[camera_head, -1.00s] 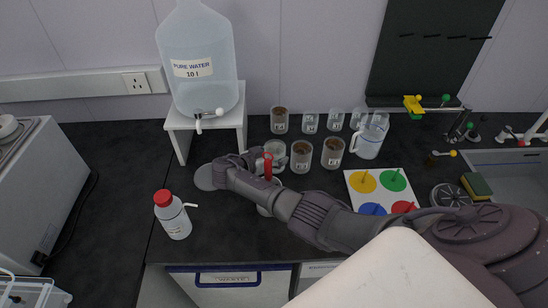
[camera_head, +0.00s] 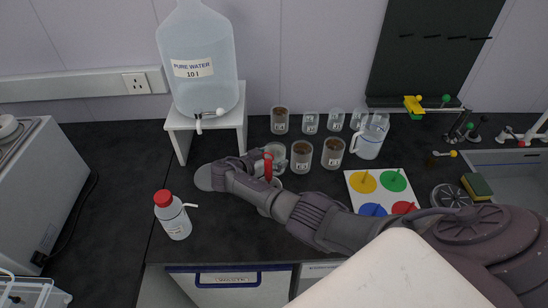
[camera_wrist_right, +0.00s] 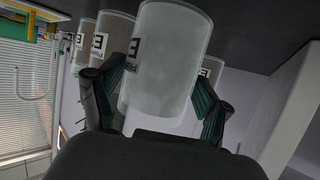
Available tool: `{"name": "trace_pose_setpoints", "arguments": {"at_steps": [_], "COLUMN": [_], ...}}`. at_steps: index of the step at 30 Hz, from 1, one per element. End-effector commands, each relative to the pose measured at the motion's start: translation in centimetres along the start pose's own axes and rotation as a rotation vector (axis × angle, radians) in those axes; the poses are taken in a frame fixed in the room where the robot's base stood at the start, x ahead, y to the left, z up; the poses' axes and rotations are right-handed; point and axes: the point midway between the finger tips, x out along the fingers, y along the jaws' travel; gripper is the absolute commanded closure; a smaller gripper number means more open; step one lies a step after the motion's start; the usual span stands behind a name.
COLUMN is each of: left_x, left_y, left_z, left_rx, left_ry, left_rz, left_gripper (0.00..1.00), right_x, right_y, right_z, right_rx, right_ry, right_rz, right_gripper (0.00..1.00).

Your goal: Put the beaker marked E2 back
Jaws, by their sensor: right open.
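In the wrist view a clear, empty-looking beaker (camera_wrist_right: 165,60) with a black letter E on its label stands between the fingers of my right gripper (camera_wrist_right: 157,75). The fingers are open on either side of it. The number beside the E cannot be read. In the head view my right gripper (camera_head: 262,160) is at the left end of the group of beakers, and a clear beaker (camera_head: 277,150) is partly hidden behind it. A red part shows at the gripper; I cannot tell what it belongs to. My left gripper is not in view.
Brown-filled beakers (camera_head: 302,157) stand just right of the gripper, with several more behind. A white stand (camera_head: 206,122) with a water tank (camera_head: 198,60) is behind left. A red-capped bottle (camera_head: 173,215) is front left. A board with coloured discs (camera_head: 352,178) lies right.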

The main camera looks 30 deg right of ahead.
Motion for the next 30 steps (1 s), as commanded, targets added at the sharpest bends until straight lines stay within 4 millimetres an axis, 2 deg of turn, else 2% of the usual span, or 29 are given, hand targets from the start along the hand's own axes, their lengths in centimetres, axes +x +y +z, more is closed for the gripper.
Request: {"name": "trace_pose_setpoints", "arguments": {"at_steps": [6, 12, 17, 30], "left_x": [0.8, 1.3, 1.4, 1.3], "left_y": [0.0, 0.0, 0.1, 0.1], "left_z": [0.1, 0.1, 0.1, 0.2], "left_rx": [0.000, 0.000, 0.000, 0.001], "left_ry": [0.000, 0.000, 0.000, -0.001], "left_rz": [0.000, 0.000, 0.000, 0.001], "left_gripper": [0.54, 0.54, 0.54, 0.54], "right_x": [-3.9, -6.4, -6.9, -6.9], "right_y": [0.0, 0.0, 0.1, 0.0], "right_z": [0.4, 0.3, 0.1, 0.1], "right_rx": [0.001, 0.001, 0.000, 0.000], "right_ry": [-0.005, -0.003, -0.002, -0.002], "right_rz": [-0.003, -0.001, 0.000, 0.000], "right_gripper": [0.23, 0.23, 0.23, 0.23]}}
